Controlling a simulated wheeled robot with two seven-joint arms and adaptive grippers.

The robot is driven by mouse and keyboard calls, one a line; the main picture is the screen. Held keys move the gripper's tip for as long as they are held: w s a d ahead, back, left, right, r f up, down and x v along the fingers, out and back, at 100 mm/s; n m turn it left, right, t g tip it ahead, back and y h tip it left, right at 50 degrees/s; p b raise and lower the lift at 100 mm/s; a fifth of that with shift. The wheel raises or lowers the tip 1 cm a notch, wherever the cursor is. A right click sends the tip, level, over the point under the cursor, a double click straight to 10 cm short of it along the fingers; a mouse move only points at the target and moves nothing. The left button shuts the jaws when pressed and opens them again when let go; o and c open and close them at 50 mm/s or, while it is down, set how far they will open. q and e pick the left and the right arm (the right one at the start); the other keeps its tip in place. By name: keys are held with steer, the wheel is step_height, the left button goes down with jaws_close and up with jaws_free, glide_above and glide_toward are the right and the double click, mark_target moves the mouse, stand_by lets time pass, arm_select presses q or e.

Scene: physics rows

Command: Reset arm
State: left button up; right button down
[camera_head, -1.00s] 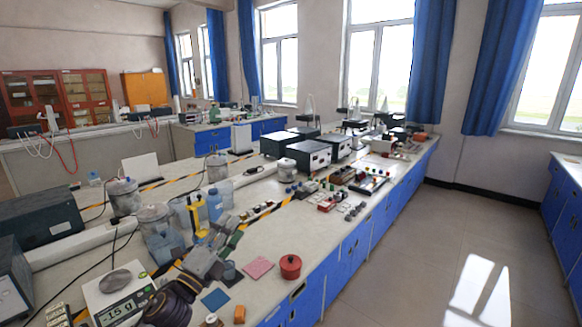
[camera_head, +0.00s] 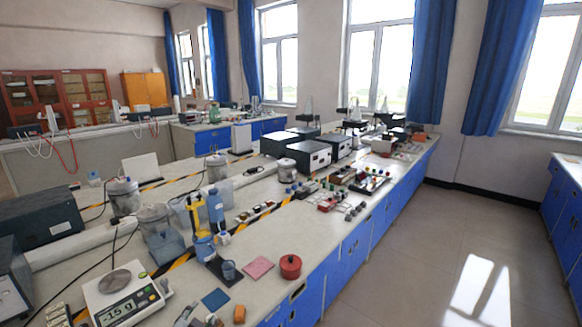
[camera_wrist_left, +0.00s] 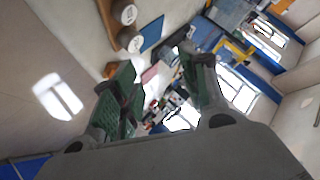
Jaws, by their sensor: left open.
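My left gripper shows in the left wrist view (camera_wrist_left: 156,60), its two green-padded fingers spread apart with nothing between them. The rest of the left arm is out of that view. My right gripper is in neither view.
The aisle floor (camera_head: 430,270) is clear.

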arm_select(q)
steer(key=s+d+f+n+g+h, duration=0.15)
steer(key=s+f+g, duration=0.3)
steer(key=s, duration=0.45)
steer(key=s+d+f+n+g, duration=0.1)
steer(key=s+f+n+g, duration=0.3)
steer(key=s, duration=0.6)
step_height(320, 180, down, 35)
steer(key=s+a+m+b, duration=0.1)
steer(key=a, duration=0.2)
steer(key=s+a+f+g, duration=0.1)
steer(key=s+a+f, duration=0.3)
steer(key=s+f, duration=0.6)
steer(key=s+a+f+g+y+b, duration=0.1)
steer(key=s+a+f, duration=0.2)
steer(key=s+f, duration=0.7)
steer(key=shift+s+a+f, duration=0.35)
steer(key=shift+s+f, duration=0.05)
steer(key=shift+f, duration=0.05)
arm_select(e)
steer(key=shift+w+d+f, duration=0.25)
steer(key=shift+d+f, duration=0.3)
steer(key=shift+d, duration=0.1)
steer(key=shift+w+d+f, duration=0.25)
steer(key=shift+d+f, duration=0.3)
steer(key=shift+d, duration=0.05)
arm_select(q)
steer(key=shift+a, duration=0.1)
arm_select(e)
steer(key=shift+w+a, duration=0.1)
